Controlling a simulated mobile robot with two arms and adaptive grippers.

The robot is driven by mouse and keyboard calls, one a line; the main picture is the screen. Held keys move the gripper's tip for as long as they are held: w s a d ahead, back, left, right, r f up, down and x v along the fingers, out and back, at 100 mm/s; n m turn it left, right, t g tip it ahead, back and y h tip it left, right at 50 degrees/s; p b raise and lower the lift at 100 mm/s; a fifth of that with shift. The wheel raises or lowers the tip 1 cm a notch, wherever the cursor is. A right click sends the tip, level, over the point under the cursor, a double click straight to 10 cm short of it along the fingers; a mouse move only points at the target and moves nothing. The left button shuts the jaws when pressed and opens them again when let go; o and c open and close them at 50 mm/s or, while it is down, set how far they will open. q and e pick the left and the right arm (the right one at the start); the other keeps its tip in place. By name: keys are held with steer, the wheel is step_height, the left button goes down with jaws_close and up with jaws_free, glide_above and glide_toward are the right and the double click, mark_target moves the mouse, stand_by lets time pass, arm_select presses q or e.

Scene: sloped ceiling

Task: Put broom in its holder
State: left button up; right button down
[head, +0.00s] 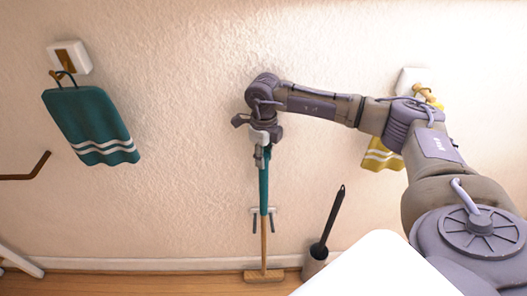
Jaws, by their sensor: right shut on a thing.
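The broom (264,240) hangs upright along the wall, with a teal upper handle, a wooden lower handle and a wide head (264,275) low at the floor. My right gripper (262,146) is shut on the top of the broom handle. The holder (263,212) is a small light wall bracket with dark prongs on either side of the handle. The handle passes in front of or between the prongs; I cannot tell which. Whether the head touches the floor is unclear. My left gripper is out of view.
A teal striped towel (90,125) hangs from a wall hook at left. A yellow towel (380,157) hangs behind my right arm. A black-handled brush (332,222) stands in a holder (315,263) right of the broom. A white surface (380,265) covers the bottom right.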

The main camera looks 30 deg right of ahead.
steer(key=shift+f+b, duration=0.15)
steer(key=shift+b, duration=0.15)
steer(key=c, duration=0.9)
jaws_free()
steer(key=shift+o, duration=0.2)
